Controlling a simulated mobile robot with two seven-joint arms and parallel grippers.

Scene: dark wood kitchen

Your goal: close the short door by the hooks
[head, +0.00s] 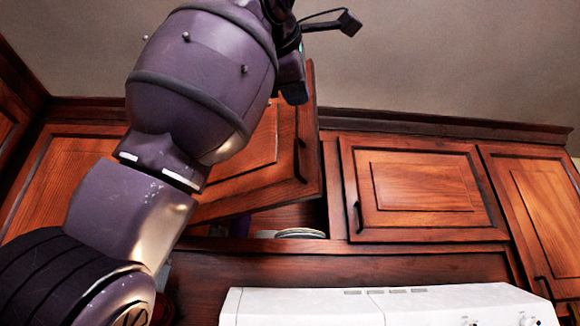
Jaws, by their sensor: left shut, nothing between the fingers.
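The short cabinet door (312,140) in the middle stands open, swung out from its cabinet. A dark handle (302,158) is near its free right edge. Part of the door is hidden behind my left arm. The cabinet opening below and behind it shows a stack of plates (300,233). My left gripper (293,85) is at the top of the view, by the door's upper right corner. It is shut and empty; I cannot tell whether it touches the door. No hooks can be made out. My right gripper is not in view.
A shut short door (424,190) is right of the opening, with a taller shut door (548,205) at far right. A white appliance (300,307) stands below. My left arm fills much of the left side. Open room lies before the right-hand doors.

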